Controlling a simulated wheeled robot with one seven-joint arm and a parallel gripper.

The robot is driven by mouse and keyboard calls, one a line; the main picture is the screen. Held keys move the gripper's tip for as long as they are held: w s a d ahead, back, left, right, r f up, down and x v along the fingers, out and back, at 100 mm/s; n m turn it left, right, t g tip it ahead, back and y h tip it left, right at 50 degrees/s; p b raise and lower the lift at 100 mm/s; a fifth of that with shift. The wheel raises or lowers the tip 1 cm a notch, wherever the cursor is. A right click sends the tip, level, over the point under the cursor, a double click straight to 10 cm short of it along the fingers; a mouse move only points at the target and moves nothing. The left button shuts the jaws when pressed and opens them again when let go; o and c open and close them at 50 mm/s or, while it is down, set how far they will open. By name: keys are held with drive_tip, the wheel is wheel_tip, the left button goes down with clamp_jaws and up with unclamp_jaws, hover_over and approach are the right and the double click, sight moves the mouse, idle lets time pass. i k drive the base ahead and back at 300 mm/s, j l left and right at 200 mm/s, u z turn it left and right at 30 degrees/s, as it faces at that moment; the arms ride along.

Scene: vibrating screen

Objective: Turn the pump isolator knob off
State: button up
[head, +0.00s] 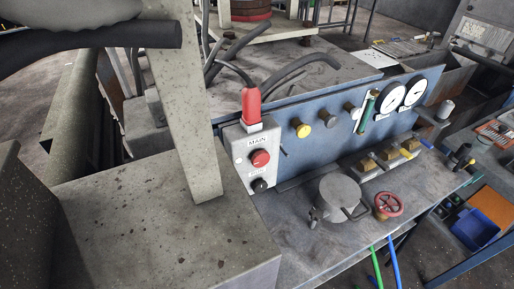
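A light grey box (239,149) stands at the left end of the blue panel. It bears a "MAIN" label above a round red knob (260,158). Below it is a smaller black knob (259,185) with a label above it that is too small to read. I cannot tell for sure which knob is the pump isolator, nor its setting. A red upright handle-like part (251,106) stands on top of the box, with a dark hose behind it. My gripper is not in view.
A thick beige post (187,110) and block (140,220) stand just left of the box. The blue panel (320,140) carries yellow and black knobs and two gauges (391,96). On the bench are a grey lidded pot (340,192) and a red handwheel (389,204).

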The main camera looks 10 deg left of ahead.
sight(259, 158)
drive_tip(key=i+l+u, duration=0.2)
drive_tip(key=l, duration=0.25)
drive_tip(key=l+u, duration=0.2)
drive_tip(key=l, duration=0.25)
drive_tip(key=l+u, duration=0.2)
drive_tip(key=l, duration=0.25)
drive_tip(key=i, duration=0.05)
